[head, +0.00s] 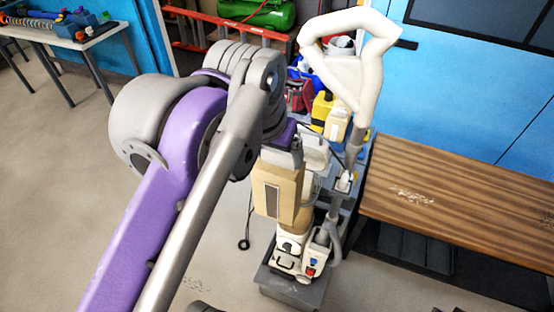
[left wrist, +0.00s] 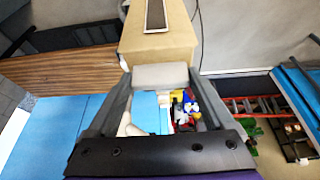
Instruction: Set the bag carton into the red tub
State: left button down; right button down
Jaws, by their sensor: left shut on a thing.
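The bag carton (head: 272,192) is a tan box with a dark-centred label on its side. My left gripper (head: 283,157) is shut on its upper part and holds it up beside the trolley. In the left wrist view the carton (left wrist: 158,38) sits at the ends of the two fingers, its far part cut off by the top edge. A red thing (head: 296,97) stands among the items on the trolley, partly hidden by my arm; I cannot tell if it is the red tub. My right gripper is not in view.
A cream upright machine (head: 340,70) with a looped handle stands at the trolley, close to the carton's right. Yellow containers (head: 322,106) are behind. A wooden bench (head: 455,200) is at right. A red rack (head: 225,30) stands at the back. The left floor is open.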

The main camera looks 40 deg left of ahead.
pick_arm(q)
notch_tip(320, 180, up, 7)
jog(key=shift+r, duration=0.2)
dwell(0.4)
